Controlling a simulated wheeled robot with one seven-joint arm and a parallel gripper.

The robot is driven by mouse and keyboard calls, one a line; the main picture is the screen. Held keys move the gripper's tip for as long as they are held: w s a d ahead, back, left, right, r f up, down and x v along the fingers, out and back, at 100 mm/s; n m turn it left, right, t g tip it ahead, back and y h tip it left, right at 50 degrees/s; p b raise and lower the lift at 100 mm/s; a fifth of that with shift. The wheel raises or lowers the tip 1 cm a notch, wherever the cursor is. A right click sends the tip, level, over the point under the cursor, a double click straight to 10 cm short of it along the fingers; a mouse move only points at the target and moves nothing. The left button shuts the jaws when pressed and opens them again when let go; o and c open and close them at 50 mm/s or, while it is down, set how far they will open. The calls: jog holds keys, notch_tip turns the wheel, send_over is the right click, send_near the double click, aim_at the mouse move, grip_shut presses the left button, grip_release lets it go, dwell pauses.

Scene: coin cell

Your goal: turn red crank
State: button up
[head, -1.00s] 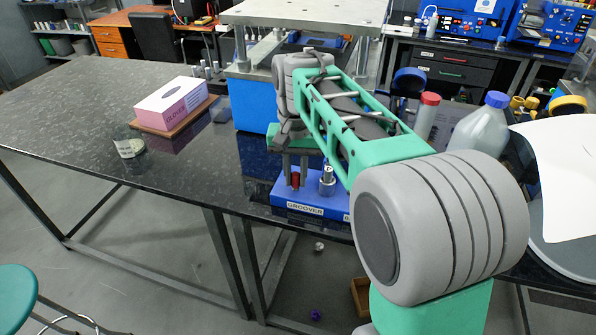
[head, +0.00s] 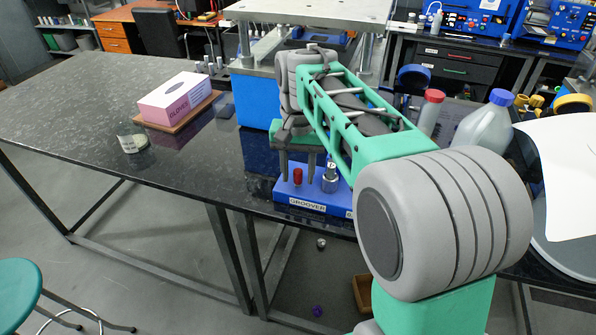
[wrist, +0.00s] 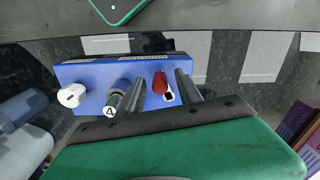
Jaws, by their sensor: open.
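The red crank (head: 298,176) stands upright on a blue block (head: 313,208) labelled GROOVER. It also shows in the wrist view (wrist: 160,82), with a small white and black part beside its base. My gripper (head: 297,168) is open and points down over the block, with its fingers apart on either side of the red crank. In the wrist view my gripper (wrist: 161,88) has one finger left and one right of the crank, with nothing held. Whether a finger touches the crank cannot be told.
A metal post marked 4 (wrist: 113,104) stands close left of the crank in the wrist view, and a white knob (wrist: 71,95) farther left. A blue-sided press (head: 252,97) stands behind.

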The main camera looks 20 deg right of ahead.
aim_at(298, 170)
notch_tip(298, 170, up, 8)
jog(key=shift+f+p, duration=0.1)
jog(key=shift+p, duration=0.35)
